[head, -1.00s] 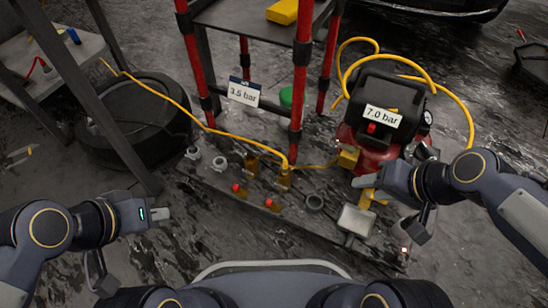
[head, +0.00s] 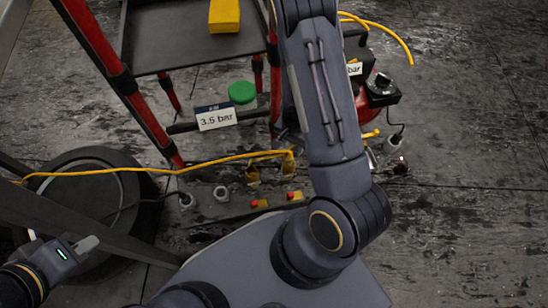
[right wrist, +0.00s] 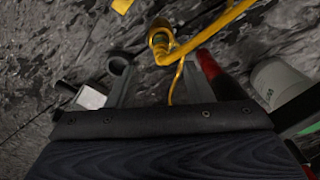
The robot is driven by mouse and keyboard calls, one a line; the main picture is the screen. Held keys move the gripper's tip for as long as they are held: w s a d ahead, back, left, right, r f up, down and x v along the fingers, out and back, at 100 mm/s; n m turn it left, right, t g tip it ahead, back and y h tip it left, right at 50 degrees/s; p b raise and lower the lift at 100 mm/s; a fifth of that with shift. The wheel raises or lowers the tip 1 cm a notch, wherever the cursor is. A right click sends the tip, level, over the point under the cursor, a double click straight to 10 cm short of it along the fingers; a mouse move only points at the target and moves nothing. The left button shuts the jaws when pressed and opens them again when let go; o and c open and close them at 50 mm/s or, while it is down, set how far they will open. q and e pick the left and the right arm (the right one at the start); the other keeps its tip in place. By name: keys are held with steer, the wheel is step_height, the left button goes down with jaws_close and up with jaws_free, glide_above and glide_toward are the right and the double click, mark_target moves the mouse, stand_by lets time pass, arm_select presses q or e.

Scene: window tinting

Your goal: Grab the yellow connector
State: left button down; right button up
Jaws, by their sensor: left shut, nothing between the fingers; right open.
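I see no contact. A yellow hose runs beside it. In the head view the yellow hose (head: 150,171) ends near yellow fittings (head: 288,162) on the floor board; I cannot tell which is that connector. My right arm covers part of this area and hides its gripper there. My left gripper (head: 85,244) is shut and empty at the lower left, away from the fittings.
A red-posted rack (head: 110,62) stands behind, with a yellow block (head: 224,15) and a "3.5 bar" sign (head: 215,117). A green round object (head: 242,92) is beside it. A tire (head: 90,200) lies left; a red-and-black compressor (head: 380,90) is partly hidden right.

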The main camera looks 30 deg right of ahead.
mark_target(290, 153)
step_height(290, 153, down, 3)
steer(key=shift+f+b, duration=0.1)
steer(key=shift+b, duration=0.7)
step_height(290, 153, down, 5)
steer(key=b, duration=0.3)
steer(key=shift+w, duration=0.15)
jaws_close()
steer(key=shift+r, duration=0.2)
